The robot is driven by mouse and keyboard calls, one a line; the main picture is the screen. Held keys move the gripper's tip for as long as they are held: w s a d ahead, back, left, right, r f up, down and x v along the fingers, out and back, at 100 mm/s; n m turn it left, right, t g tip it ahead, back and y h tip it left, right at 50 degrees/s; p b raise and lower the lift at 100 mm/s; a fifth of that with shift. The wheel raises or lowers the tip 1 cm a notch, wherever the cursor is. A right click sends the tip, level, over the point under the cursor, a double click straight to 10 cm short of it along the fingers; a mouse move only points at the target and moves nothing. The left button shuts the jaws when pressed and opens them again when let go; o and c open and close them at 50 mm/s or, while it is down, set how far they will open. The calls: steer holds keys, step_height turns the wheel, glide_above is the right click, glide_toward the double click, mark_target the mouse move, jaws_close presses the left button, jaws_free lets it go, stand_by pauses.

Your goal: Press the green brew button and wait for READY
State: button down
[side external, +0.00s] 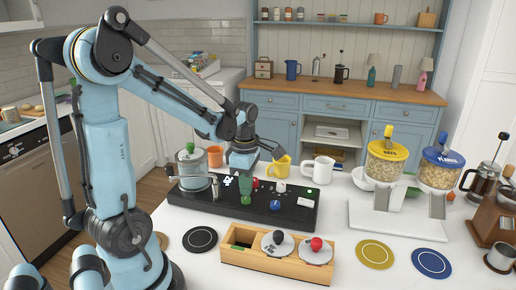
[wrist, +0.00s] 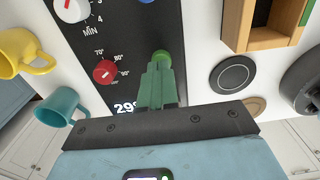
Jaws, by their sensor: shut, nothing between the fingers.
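The black brew panel (side external: 290,212) lies on the white counter, with a red dial (wrist: 104,72) marked in degrees and a white dial (wrist: 72,9) marked MIN. The green brew button (wrist: 162,54) is on the panel, right at the tips of my gripper (wrist: 160,68) in the wrist view. My gripper's green fingers are together with nothing between them, pointing down at the panel in the side view (side external: 246,196). I cannot tell whether they touch the button. No READY text shows.
A glass jar (side external: 193,172) with a green knob stands at the panel's left end. Yellow (side external: 279,168) and white (side external: 319,171) mugs stand behind the panel. A wooden box (side external: 240,260) with knobbed lids sits in front. A black coaster (side external: 200,239) lies at the front left.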

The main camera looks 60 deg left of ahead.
mark_target(246, 198)
step_height(246, 198, up, 11)
steer(key=shift+r, duration=0.15)
stand_by(0.4)
stand_by(0.5)
steer(key=d+f+m+t, duration=0.2)
steer(key=d+m, duration=0.5)
steer(key=m, duration=0.6)
steer(key=d+f+m+t, duration=0.2)
steer(key=d+m+t, duration=0.3)
steer(key=m, duration=0.9)
steer(key=shift+s+d, duration=0.2)
steer(key=shift+d, duration=1)
steer(key=shift+f, duration=0.1)
stand_by(2.5)
